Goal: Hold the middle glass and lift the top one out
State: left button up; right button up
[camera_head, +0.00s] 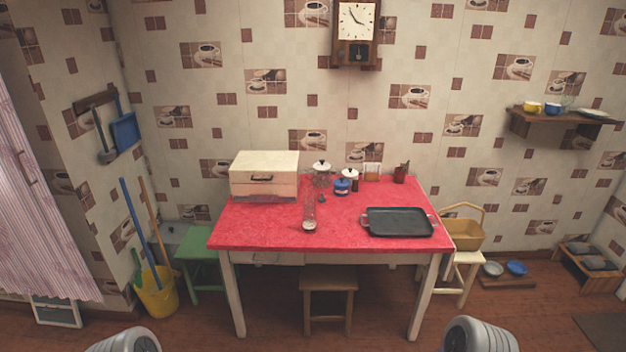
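A stack of clear glasses (309,213) stands upright near the middle of the red table (265,230), close to its front half. The glasses are nested and too small and see-through here for me to tell each one apart. Two grey rounded parts of my arms show at the bottom edge, one at the left and one at the right. Both are well in front of the table and far from the glasses. My gripper fingers do not show.
A dark tray (400,222) lies right of the glasses. A cream bread box (264,176) stands at the back left. A blue pot (342,187) and several jars stand at the back. A stool (328,284) is under the front edge. The table's front left is clear.

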aim_at(309, 201)
jog(key=z, duration=0.8)
jog(key=i, duration=1.6)
jog(key=u, duration=0.4)
